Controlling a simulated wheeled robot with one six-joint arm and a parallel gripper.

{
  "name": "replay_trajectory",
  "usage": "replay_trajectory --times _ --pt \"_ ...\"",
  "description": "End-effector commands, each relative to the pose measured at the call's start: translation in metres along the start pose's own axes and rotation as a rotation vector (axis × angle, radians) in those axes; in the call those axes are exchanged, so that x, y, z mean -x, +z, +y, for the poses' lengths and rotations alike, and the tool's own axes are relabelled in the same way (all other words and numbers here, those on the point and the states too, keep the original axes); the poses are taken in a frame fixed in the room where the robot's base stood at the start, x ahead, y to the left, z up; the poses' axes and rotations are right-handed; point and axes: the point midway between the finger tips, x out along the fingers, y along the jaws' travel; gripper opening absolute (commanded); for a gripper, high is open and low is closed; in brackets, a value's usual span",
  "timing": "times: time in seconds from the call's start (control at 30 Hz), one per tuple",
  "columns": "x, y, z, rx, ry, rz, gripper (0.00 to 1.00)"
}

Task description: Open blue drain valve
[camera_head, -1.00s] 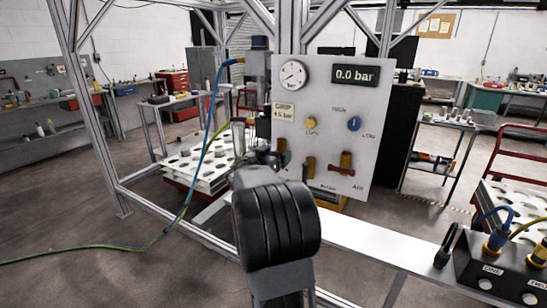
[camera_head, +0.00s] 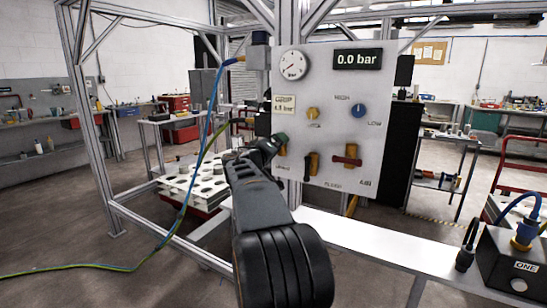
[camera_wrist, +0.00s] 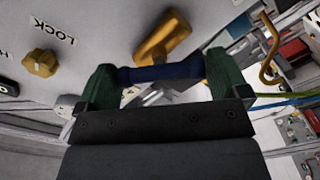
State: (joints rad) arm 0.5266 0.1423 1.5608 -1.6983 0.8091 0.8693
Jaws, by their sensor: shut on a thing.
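The grey valve panel (camera_head: 365,85) stands upright in front of me. My gripper (camera_head: 277,142) is at its lower left in the head view, over the drain valve's place. In the wrist view, my gripper (camera_wrist: 160,76) has its green fingers at both ends of a dark blue handle (camera_wrist: 165,73) and is shut on it. A brass valve body (camera_wrist: 163,38) lies just beyond the handle. In the head view the blue handle is hidden behind my gripper; a bit of brass (camera_head: 282,151) shows beside it.
Right of my gripper are a brass valve with a black handle (camera_head: 308,167) and a valve with a red handle (camera_head: 347,161). Above are a yellow knob (camera_head: 313,114), a blue knob (camera_head: 358,110), a round gauge (camera_head: 294,65) and a display reading 0.0 bar (camera_head: 358,59). A blue hose (camera_head: 209,120) hangs left.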

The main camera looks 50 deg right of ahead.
Motion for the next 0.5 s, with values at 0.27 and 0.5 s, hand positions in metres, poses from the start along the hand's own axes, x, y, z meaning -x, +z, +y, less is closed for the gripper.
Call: replay_trajectory --times 0.27,0.5 --pt "-0.0001 0.0014 -0.0021 0.259 0.000 -0.002 0.70" --pt "-0.0002 0.0009 -0.0017 0.456 0.000 -0.002 0.70"
